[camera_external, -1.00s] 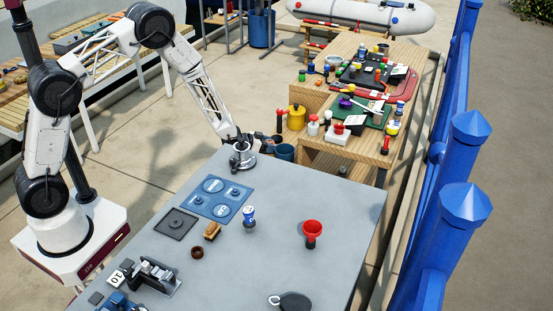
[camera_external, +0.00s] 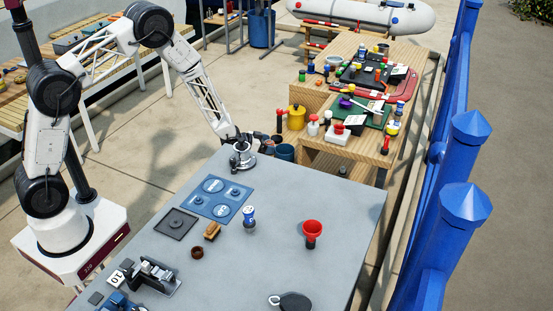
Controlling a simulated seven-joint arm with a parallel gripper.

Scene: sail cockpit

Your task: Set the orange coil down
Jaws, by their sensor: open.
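My gripper (camera_external: 248,141) is at the far edge of the grey table, just above and behind a silver winch-like fitting (camera_external: 243,158). It is open, though its fingers are small and dark here. I see no clear orange coil. A small orange-brown piece (camera_external: 212,231) lies on the table near the blue panel, well apart from my gripper; I cannot tell whether it is a coil. Nothing orange shows at my gripper.
The grey table (camera_external: 330,190) holds a blue panel (camera_external: 218,198), a blue-and-white cylinder (camera_external: 249,218), a brown ring (camera_external: 197,253), a red funnel-like cup (camera_external: 312,233) and a black pouch-like thing (camera_external: 291,302). Its right side is mostly clear. A crowded wooden bench (camera_external: 345,155) stands beyond.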

